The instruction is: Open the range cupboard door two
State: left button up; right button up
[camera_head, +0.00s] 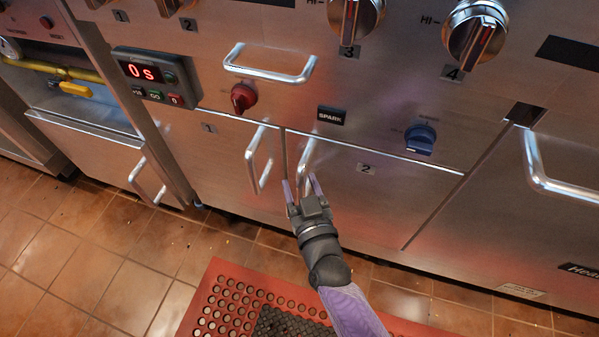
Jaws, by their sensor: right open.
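The range cupboard door two (385,195) is the steel panel marked 2 at the middle right, and it looks shut in its frame. Its upright bar handle (306,158) is at the door's left edge. My right gripper (303,185) is open, with its two fingers at the lower part of this handle. The fingers appear on either side of the bar, but I cannot tell whether they touch it. My left gripper is not in view.
Door one (215,160) with its own upright handle (260,160) is just left. A blue knob (420,138), a red knob (243,98) and a horizontal bar handle (270,64) stick out above. A red perforated mat (215,300) lies on the tiled floor.

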grip_shut()
dwell(1.4)
